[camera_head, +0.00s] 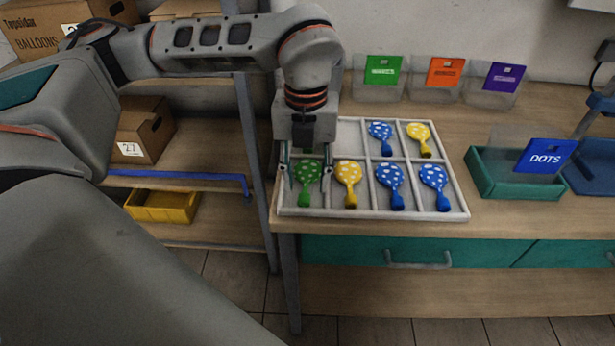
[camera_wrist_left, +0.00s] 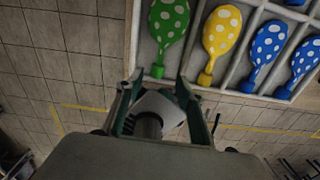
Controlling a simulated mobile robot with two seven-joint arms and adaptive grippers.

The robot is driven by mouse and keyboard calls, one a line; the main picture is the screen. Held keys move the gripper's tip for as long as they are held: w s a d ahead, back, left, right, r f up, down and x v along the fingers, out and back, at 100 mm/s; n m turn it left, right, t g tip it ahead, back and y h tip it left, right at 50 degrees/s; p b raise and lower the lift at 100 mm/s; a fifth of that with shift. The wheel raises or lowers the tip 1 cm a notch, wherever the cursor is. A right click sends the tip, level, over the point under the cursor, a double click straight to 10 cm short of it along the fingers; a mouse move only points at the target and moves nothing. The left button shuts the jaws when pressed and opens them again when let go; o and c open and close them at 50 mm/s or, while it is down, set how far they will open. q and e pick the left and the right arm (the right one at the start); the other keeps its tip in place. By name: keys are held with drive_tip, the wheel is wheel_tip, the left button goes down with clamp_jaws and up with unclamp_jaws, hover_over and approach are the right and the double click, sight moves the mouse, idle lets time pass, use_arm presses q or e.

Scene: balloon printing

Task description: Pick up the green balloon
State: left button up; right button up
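The green balloon (camera_head: 309,189) with white dots lies in the front-left compartment of a white divided tray (camera_head: 455,213). It also shows at the top of the left wrist view (camera_wrist_left: 168,22), with its neck toward me. My left gripper (camera_head: 307,173) points down over this compartment, its two fingers apart, one on each side of the balloon in the head view. In the left wrist view my left gripper (camera_wrist_left: 160,86) is open with nothing between its fingertips. Whether the fingers touch the balloon cannot be told. My right gripper is not in view.
A yellow balloon (camera_head: 348,182) lies in the adjacent compartment; several blue and yellow ones fill others. A teal box (camera_head: 517,188) with a blue DOTS card (camera_head: 545,156) stands to the right. Clear bins with coloured cards line the wall. A shelf with cartons is at left.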

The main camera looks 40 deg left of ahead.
sight(304, 194)
use_arm(q)
drive_tip(key=f, duration=0.4)
drive_tip(key=shift+a+f, duration=0.25)
drive_tip(key=shift+f, duration=0.1)
drive_tip(key=c, duration=0.8)
drive_tip(key=shift+r, duration=0.15)
wheel_tip(304, 194, up, 20)
drive_tip(key=shift+f+p, duration=0.1)
drive_tip(key=shift+p, duration=0.85)
